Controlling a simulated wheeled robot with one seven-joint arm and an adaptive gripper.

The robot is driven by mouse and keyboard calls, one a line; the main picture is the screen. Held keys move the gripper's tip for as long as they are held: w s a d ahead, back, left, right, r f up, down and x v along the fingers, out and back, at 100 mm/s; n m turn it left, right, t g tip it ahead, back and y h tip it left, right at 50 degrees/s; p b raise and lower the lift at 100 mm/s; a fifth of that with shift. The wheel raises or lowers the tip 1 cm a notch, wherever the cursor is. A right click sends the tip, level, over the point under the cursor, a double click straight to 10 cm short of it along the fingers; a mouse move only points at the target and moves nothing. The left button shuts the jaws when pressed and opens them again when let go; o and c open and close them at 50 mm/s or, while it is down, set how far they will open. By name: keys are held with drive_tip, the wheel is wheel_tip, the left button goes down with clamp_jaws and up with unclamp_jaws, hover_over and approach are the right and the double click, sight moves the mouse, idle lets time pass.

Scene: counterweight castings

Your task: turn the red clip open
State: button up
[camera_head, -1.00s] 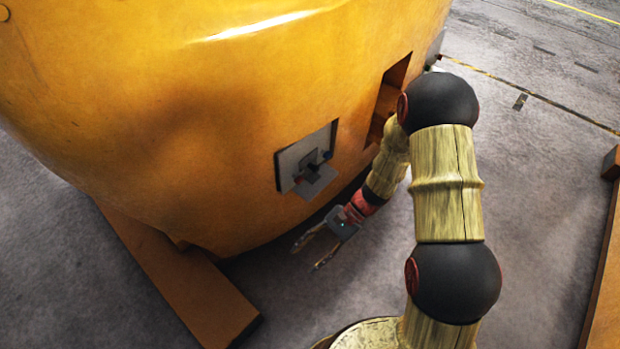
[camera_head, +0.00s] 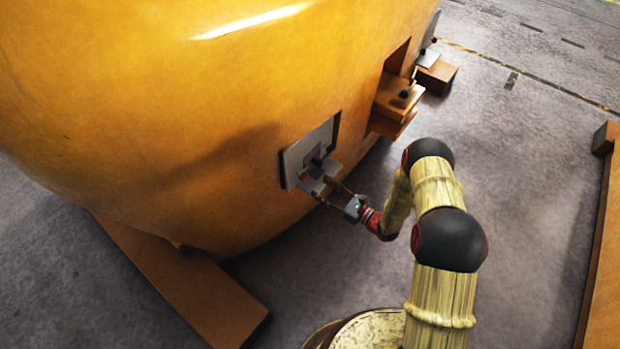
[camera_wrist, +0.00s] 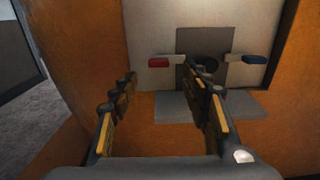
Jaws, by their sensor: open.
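The red clip (camera_wrist: 158,61) shows in the wrist view as a small red-ended bar on the left of a grey panel (camera_wrist: 154,28) set in the orange casting. In the head view the panel (camera_head: 297,157) is on the casting's lower right side, and the clip is largely hidden. My gripper (camera_wrist: 164,80) is open and empty in front of the panel, its fingers pointing at it. The left finger is below and left of the clip; the right finger overlaps the central plate. It also shows in the head view (camera_head: 332,192), close to the panel.
A grey ledge (camera_wrist: 172,108) juts out below the dark central plate. The large orange casting (camera_head: 200,120) has an open recess with an orange block (camera_head: 392,100) to the right.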

sight(306, 174)
drive_tip(key=b+x, duration=0.1)
drive_tip(key=x, duration=0.6)
drive_tip(key=shift+w+a+b, duration=0.1)
drive_tip(key=shift+a+b, duration=0.1)
drive_tip(key=shift+b, duration=0.15)
drive_tip(key=shift+c, duration=0.3)
drive_tip(key=c, duration=1.1)
drive_tip(key=shift+m, duration=0.3)
drive_tip(key=m, duration=0.3)
drive_tip(key=shift+m, duration=0.3)
drive_tip(key=m, duration=0.4)
drive_tip(key=shift+m, duration=0.3)
drive_tip(key=m, duration=0.4)
drive_tip(key=shift+m+p, duration=0.3)
drive_tip(key=shift+p, duration=0.1)
drive_tip(key=shift+m, duration=2.2)
